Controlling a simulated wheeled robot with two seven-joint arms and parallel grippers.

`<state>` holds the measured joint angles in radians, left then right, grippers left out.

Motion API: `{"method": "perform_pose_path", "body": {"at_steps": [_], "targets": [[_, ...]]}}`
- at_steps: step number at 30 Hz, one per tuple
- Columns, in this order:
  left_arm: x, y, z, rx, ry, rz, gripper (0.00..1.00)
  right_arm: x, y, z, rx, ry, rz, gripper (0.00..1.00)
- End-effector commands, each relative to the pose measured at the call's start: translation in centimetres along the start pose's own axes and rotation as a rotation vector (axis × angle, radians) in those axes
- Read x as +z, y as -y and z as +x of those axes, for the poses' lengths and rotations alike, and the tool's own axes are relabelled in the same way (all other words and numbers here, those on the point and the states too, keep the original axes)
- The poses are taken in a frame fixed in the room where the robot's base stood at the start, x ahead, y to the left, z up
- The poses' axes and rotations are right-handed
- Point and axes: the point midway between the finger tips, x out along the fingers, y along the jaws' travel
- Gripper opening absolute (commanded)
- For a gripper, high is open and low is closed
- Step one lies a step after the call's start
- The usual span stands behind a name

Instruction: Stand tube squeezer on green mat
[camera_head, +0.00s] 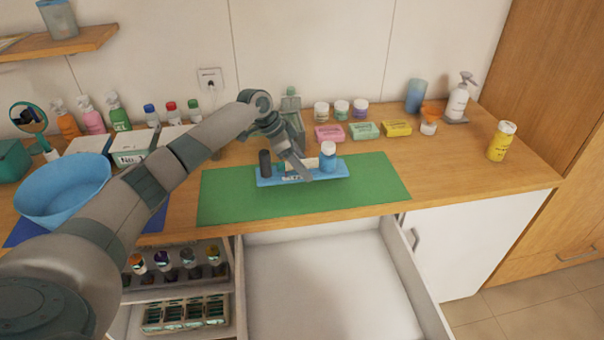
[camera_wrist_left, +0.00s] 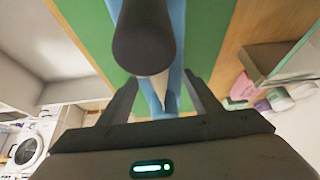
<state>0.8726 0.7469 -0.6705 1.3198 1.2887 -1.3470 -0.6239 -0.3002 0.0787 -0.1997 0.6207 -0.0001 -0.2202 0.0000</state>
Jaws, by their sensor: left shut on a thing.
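A long blue piece (camera_head: 336,181), which I take for the tube squeezer, lies level over the green mat (camera_head: 232,198). A dark upright cylinder (camera_head: 265,163) is at its left end and a blue, pale-topped cylinder (camera_head: 328,154) near its right end. My left gripper (camera_head: 299,166) is shut on its middle and hides part of it. In the left wrist view the dark cylinder (camera_wrist_left: 145,38) is close to the camera and the fingers (camera_wrist_left: 162,100) flank the blue strip. I cannot tell whether its underside touches the mat. My right gripper is not seen.
A blue bowl (camera_head: 62,190) is left of the mat. Several jars, soap boxes (camera_head: 362,130) and bottles line the back. A yellow bottle (camera_head: 501,141) stands at the right. An empty open drawer (camera_head: 320,290) sits below the front edge. The mat's right part is clear.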

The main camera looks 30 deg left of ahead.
Motion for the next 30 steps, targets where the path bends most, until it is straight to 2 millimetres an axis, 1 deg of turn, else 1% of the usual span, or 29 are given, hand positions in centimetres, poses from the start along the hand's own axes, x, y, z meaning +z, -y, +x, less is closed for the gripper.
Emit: {"method": "perform_pose_path", "body": {"at_steps": [4, 9, 12, 24, 25, 26, 27, 30], "targets": [[0.3, 0.0, 0.6, 0.001, 0.000, 0.000, 0.28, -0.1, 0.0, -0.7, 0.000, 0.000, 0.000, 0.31], [1.3, 0.0, 2.3, 0.001, 0.000, -0.002, 0.28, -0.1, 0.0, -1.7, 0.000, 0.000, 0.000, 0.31], [1.8, 0.0, 3.1, 0.000, 0.000, -0.001, 0.28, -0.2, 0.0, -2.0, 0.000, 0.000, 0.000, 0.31], [2.0, 0.0, 3.6, -0.001, -0.001, 0.000, 0.28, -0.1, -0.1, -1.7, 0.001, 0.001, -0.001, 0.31], [2.1, 0.0, 3.7, 0.000, 0.000, 0.000, 0.61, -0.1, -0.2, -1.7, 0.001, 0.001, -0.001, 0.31], [2.1, 0.0, 3.6, 0.000, 0.000, 0.000, 0.68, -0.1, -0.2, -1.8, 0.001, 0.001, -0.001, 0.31], [2.1, 0.0, 3.6, 0.000, 0.000, 0.000, 0.77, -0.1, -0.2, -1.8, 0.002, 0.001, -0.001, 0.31], [2.1, 0.0, 3.6, 0.000, 0.000, 0.000, 0.77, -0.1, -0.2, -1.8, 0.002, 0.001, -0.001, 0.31]]}}
